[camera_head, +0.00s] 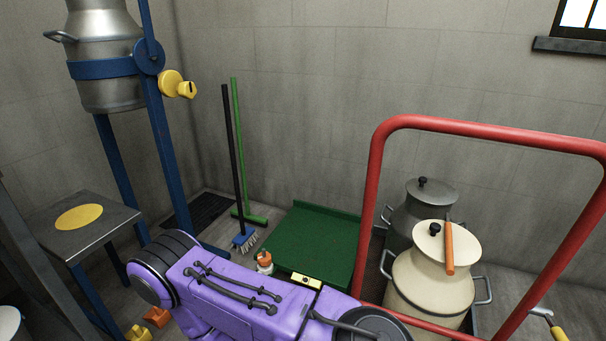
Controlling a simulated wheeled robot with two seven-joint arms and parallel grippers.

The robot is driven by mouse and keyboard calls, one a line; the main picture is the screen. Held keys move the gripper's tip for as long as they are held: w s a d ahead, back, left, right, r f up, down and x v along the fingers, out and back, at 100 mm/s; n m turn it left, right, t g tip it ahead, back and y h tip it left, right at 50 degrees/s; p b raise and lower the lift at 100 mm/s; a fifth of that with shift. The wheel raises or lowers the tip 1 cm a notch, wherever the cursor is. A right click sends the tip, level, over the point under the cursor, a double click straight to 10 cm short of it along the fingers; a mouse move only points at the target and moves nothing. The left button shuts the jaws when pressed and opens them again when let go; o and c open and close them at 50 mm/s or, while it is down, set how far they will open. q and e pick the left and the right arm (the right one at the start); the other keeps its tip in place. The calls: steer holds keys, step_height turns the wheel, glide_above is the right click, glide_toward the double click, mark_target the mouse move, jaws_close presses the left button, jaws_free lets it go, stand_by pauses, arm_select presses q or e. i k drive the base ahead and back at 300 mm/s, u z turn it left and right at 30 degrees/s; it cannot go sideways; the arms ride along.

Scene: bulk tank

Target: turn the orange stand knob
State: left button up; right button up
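A blue metal stand (159,128) holds a steel milk can (108,65) in a blue band at the upper left. A yellow-amber knob (180,86) sticks out to the right from the stand's pivot. A small orange piece (157,317) shows at the lower left, partly covered by my purple arm. A yellow piece (138,333) lies beside it at the bottom edge. I cannot tell whether the orange piece is the stand knob. My purple arm crosses the bottom middle, and neither gripper is visible.
A small table (100,218) with a yellow disc stands at the left. A red-framed cart (372,190) carries a cream can (430,285) and a grey can (398,228) at the right. A green platform (318,235), brooms (238,150) and an orange-topped bottle (264,262) are in the middle.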

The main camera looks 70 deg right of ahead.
mark_target(265, 261)
steer(key=z, duration=1.65)
steer(key=i, duration=0.55)
steer(key=z, duration=0.25)
steer(key=k, duration=0.5)
steer(key=z, duration=2.7)
steer(key=k, duration=1.3)
steer(key=u, duration=1.55)
steer(key=i, duration=0.5)
